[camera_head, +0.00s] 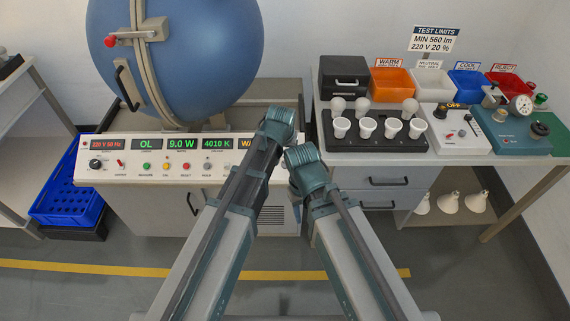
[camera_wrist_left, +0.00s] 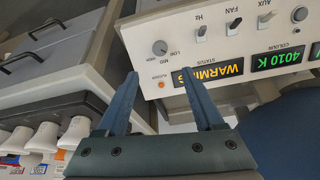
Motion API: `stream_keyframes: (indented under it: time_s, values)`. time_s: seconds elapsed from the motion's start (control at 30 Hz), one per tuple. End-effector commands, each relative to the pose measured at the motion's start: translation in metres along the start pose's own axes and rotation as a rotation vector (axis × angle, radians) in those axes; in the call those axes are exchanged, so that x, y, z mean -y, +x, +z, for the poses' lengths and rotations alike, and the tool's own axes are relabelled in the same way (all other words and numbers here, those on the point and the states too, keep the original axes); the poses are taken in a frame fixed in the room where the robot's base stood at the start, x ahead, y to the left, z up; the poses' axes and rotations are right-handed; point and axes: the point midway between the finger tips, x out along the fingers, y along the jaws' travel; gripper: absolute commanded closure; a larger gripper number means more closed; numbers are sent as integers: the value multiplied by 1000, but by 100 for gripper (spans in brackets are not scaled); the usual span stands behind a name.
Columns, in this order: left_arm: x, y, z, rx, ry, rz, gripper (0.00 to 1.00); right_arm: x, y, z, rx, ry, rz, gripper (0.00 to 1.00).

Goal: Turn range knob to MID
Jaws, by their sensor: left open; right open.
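The range knob (camera_wrist_left: 160,47) is a small grey round knob at the end of the white panel, upside down in the left wrist view. Small lettering beside it includes LOW and MID; I cannot tell which mark its pointer faces. Nothing is between the fingers. In the head view my left arm hides the knob. My right gripper (camera_head: 303,157) is beside the left wrist; its fingers are mostly hidden in that view.
The instrument panel (camera_head: 128,170) has lit displays, switches and buttons; the status display (camera_wrist_left: 215,75) reads WARMING. A blue sphere (camera_head: 185,55) stands behind it. To the right, a black tray (camera_head: 372,148) holds several bulbs and white cups. My two forearms are close together.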

Motion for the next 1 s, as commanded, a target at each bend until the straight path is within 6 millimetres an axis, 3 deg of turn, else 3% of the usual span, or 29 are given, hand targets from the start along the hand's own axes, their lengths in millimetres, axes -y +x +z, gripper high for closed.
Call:
stream_keyframes:
  time_s: [0.7, 1.0]
  values:
    - [0, 106, 2, 1, -1, 0, 31, 9, 98, -6, 0, -1, 0, 50]
    - [0, 129, 1, 1, -1, 0, 31, 11, 118, -7, 0, -1, 0, 50]
